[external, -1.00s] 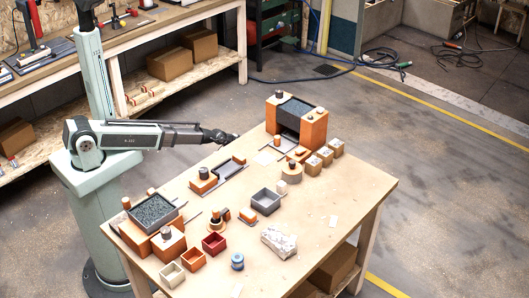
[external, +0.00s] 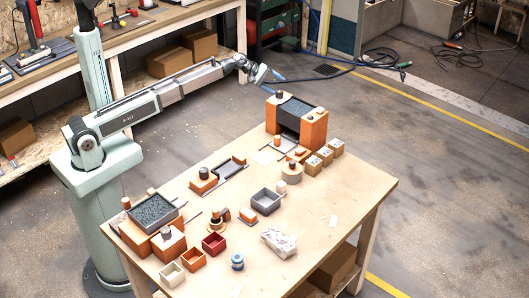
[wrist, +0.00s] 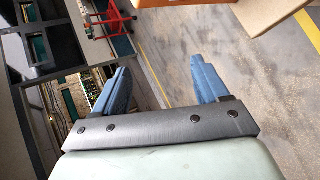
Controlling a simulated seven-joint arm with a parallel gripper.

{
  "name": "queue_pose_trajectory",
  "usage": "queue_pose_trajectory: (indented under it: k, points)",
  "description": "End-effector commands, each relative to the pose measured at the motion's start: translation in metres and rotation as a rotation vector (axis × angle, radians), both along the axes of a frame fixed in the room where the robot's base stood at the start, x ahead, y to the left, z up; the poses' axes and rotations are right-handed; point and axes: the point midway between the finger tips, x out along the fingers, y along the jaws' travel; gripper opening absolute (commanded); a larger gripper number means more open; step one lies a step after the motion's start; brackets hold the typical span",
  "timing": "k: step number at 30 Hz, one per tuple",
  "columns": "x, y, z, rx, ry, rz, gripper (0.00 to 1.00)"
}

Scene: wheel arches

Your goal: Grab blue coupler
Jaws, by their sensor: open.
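The blue coupler (external: 237,261), a small round blue piece, stands near the front edge of the table, right of the small open boxes. My gripper (external: 276,77) is raised above and behind the far end of the table, far from the coupler. In the wrist view my gripper (wrist: 160,78) has its two blue fingers spread apart with nothing between them. The coupler is not in the wrist view.
An orange block arch (external: 315,126) with a dark top stands at the table's far end, near my gripper. Another orange block structure (external: 170,243) stands at the left. A grey tray (external: 266,203) is mid-table. The right front tabletop (external: 345,205) is mostly clear.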

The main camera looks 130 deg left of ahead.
Motion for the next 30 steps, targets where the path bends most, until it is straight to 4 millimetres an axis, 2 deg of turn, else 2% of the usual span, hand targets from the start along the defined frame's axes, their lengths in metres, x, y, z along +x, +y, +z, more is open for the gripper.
queue_pose_trajectory:
  k: [1, 3, 10, 13, 23, 26, 30]
  points:
    - [0.009, -0.001, 0.019, -0.048, -0.045, 0.000, 0.74]
    - [0.019, -0.007, 0.038, -0.115, -0.096, 0.000, 0.74]
    - [0.046, -0.026, 0.092, -0.303, -0.220, -0.007, 0.74]
    - [0.068, -0.041, 0.111, -0.393, -0.259, -0.031, 0.74]
    - [0.154, -0.097, 0.084, -0.524, -0.247, -0.155, 0.74]
    - [0.187, -0.122, 0.072, -0.567, -0.235, -0.207, 0.74]
    - [0.243, -0.170, 0.052, -0.648, -0.208, -0.299, 0.74]
